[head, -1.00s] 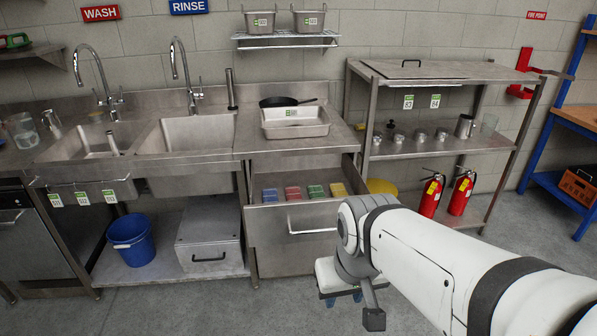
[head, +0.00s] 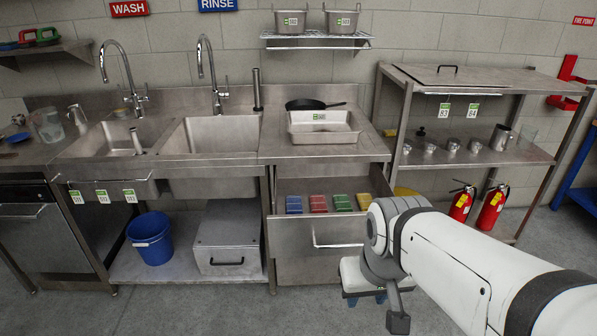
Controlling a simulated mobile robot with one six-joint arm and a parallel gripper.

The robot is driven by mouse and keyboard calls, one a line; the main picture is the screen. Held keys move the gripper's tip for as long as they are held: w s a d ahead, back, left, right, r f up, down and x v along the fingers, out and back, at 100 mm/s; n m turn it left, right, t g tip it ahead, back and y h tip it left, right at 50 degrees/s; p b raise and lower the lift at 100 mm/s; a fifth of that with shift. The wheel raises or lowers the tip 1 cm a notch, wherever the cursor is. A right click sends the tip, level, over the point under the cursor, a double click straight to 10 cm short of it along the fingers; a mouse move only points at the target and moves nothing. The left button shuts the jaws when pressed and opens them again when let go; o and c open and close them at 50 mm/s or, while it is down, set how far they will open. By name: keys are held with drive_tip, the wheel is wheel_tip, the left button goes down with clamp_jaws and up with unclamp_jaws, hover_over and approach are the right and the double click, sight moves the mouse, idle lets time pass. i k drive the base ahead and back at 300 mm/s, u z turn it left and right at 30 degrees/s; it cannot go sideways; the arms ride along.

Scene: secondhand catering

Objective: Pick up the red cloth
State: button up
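The red cloth (head: 318,203) lies in an open drawer (head: 320,262) under the steel counter. It sits in a row between a blue cloth (head: 294,204) on its left and a green cloth (head: 341,202) on its right, with a yellow cloth (head: 364,201) at the right end. My gripper (head: 365,298) hangs low in front of the drawer, right of its handle and below the cloths. It is apart from the red cloth. My arm hides most of it, so whether its fingers are open does not show.
The drawer's bar handle (head: 337,245) sticks out in front. A steel pan (head: 325,136) and a black frying pan (head: 308,104) stand on the counter above. A blue bucket (head: 150,240) and a steel box (head: 226,247) are on the lower shelf. Fire extinguishers (head: 491,207) stand right.

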sight(318, 203)
drive_tip(key=i, duration=1.45)
drive_tip(key=z, duration=0.05)
